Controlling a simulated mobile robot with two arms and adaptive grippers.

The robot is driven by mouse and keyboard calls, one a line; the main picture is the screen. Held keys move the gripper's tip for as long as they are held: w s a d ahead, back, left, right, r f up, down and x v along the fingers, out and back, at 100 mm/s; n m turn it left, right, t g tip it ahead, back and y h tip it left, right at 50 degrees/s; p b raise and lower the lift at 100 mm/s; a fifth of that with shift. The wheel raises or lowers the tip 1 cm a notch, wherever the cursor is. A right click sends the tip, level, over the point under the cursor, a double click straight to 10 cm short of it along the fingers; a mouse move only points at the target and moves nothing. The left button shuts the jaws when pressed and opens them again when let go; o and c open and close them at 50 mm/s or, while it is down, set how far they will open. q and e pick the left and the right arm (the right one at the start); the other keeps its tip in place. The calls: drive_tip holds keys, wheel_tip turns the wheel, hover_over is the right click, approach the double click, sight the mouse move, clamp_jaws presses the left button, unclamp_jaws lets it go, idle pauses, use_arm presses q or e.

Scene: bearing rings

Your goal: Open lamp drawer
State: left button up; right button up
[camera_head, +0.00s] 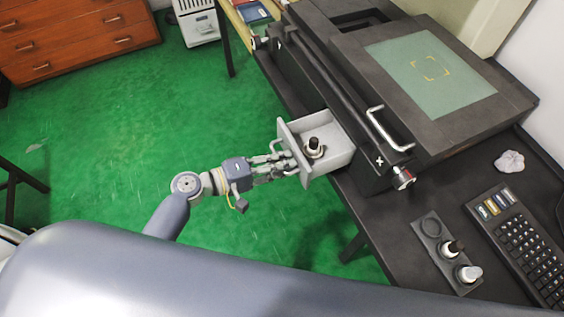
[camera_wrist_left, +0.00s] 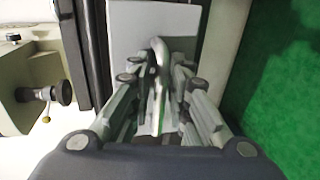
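The lamp drawer (camera_head: 342,157) is a light grey box that stands pulled out of the dark machine (camera_head: 310,75). A small lamp with a black top and pale base (camera_head: 314,148) stands inside it. My left gripper (camera_head: 287,163) is at the drawer's outer front panel. In the left wrist view, its fingers (camera_wrist_left: 158,90) close around the upright drawer handle (camera_wrist_left: 158,62), in front of the pale front panel (camera_wrist_left: 126,30). The fingers partly hide the handle. My right gripper is not in view.
The machine stands on a dark table (camera_head: 385,222). A holder with small lamps (camera_head: 432,228), a keyboard (camera_head: 520,243) and a crumpled pale object (camera_head: 509,161) lie on the table. A wooden chest of drawers (camera_head: 75,35) stands at back left. Green floor left of the drawer is clear.

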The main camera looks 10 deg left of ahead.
use_arm(q)
drive_tip(key=v, duration=1.2)
drive_tip(key=s+a+f+g+y, duration=0.1)
drive_tip(key=s+a+f+y, duration=0.1)
drive_tip(key=f, duration=0.8)
drive_tip(key=s+a+f+g+y, duration=0.1)
drive_tip(key=s+a+f+y, duration=0.15)
drive_tip(key=f, duration=0.65)
drive_tip(key=s+a+f+g+y, duration=0.1)
drive_tip(key=s+a+f+y, duration=0.15)
drive_tip(key=f, duration=0.75)
drive_tip(key=s+f+m+g+y, duration=0.2)
drive_tip(key=s+f+m, duration=0.3)
drive_tip(key=s+f, duration=0.4)
drive_tip(key=s+d+f+m+g+y, duration=0.1)
drive_tip(key=s+f+m+g+y, duration=0.2)
drive_tip(key=s+f, duration=0.6)
drive_tip(key=s+m, duration=0.1)
drive_tip(key=s, duration=0.4)
drive_tip(key=shift+f+m+y, duration=0.2)
drive_tip(key=shift+m+y, duration=0.1)
drive_tip(key=shift+m, duration=0.1)
